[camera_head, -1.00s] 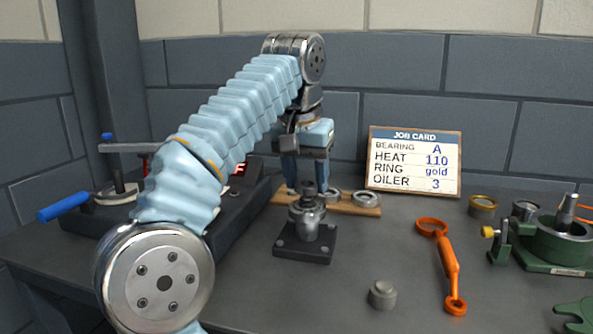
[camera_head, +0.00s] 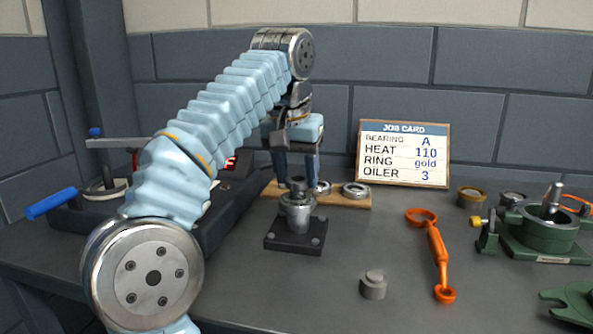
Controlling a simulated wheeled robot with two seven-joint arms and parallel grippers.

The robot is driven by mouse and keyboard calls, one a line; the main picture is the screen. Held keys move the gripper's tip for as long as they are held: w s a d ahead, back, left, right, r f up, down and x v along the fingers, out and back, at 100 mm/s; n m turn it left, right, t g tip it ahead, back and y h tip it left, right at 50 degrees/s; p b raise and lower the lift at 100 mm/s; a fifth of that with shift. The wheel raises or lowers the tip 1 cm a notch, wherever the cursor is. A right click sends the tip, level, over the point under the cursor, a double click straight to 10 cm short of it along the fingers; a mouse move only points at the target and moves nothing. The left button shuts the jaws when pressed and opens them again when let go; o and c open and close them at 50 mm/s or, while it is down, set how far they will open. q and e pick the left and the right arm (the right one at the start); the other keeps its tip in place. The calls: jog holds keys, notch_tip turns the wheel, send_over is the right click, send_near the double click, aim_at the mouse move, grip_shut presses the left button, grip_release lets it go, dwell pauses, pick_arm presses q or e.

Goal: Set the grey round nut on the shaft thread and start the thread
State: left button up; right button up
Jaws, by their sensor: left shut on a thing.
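My left gripper (camera_head: 297,181) points down over the shaft stand at the centre of the bench, with one finger on each side of the shaft top. It is shut on a small grey round part, seemingly the grey nut (camera_head: 298,184), at the top of the shaft. The metal shaft (camera_head: 297,213) stands upright on a dark square base (camera_head: 296,236) with bolts at its corners. The nut looks level and in line with the shaft. I cannot tell whether it touches the thread. My right gripper is not in view.
Behind the stand, a wooden board (camera_head: 364,203) holds bearing rings. A grey stepped part (camera_head: 373,284) and an orange spanner (camera_head: 437,252) lie to the right. A green fixture (camera_head: 545,238) stands farther right. A job card (camera_head: 403,153) stands at the back. The bench front is mostly clear.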

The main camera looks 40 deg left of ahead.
pick_arm(q)
jog(key=shift+f, duration=0.4)
jog(key=shift+r+m+h+p, duration=0.3)
jog(key=shift+m+p, duration=0.1)
jog(key=shift+m, duration=0.5)
jog(key=shift+a+f+m+h, duration=0.15)
jog(key=shift+f+m+h, duration=0.15)
jog(key=shift+m, duration=0.8)
jog(key=shift+a+m+h, duration=0.1)
jog(key=shift+m+h, duration=0.2)
jog(key=shift+m, duration=0.8)
jog(key=m+h, duration=0.1)
jog(key=m, duration=0.3)
jog(key=shift+w+a+m, duration=0.1)
jog(key=shift+a+m, duration=0.05)
jog(key=shift+m, duration=0.25)
jog(key=m+g, duration=0.1)
jog(key=m, duration=0.1)
jog(key=shift+m+h, duration=0.4)
